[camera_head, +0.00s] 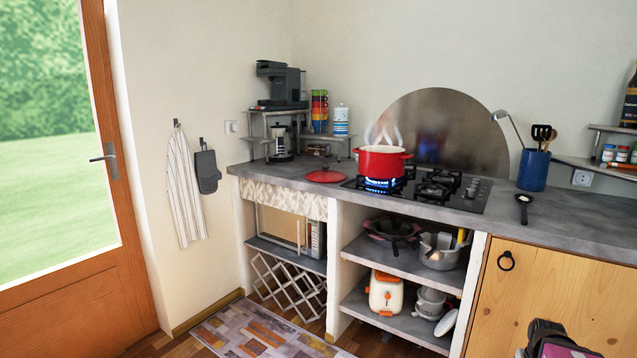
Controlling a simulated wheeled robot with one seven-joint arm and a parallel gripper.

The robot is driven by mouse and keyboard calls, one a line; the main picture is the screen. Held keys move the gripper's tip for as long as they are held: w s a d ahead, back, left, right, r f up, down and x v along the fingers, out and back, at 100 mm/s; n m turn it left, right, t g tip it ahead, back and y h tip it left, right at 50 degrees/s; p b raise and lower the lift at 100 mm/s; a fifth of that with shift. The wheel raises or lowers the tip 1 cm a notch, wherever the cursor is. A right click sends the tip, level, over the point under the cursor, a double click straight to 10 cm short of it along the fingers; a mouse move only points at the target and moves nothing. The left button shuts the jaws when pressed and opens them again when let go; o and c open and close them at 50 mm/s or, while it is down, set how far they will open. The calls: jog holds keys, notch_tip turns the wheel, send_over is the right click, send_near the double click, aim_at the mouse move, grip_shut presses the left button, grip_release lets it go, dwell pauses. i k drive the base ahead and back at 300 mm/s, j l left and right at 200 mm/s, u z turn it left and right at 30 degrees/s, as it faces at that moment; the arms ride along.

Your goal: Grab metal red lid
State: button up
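The red metal lid (325,175) lies flat on the grey counter, left of the gas hob, with its small knob on top. A red pot (382,162) stands on the lit left burner just to the right of the lid, with blue flame under it and steam rising.
The gas hob (470,193) is right of the lid. Behind the lid, a small shelf (345,139) holds a coffee machine (281,86), stacked colored cups (319,110) and a canister (341,121). Counter around the lid's front is clear.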

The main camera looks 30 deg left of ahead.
aim_at(325, 177)
jog(key=u, duration=0.4)
jog(key=l+u, duration=0.1)
jog(key=u, duration=0.35)
jog(key=i+l+u, duration=0.1)
jog(key=u, duration=0.3)
jog(key=l+u, duration=0.1)
jog(key=u, duration=0.3)
jog(key=l+u, duration=0.2)
jog(key=l, duration=1.05)
jog(key=i+j+u, duration=0.25)
jog(key=i+j, duration=0.3)
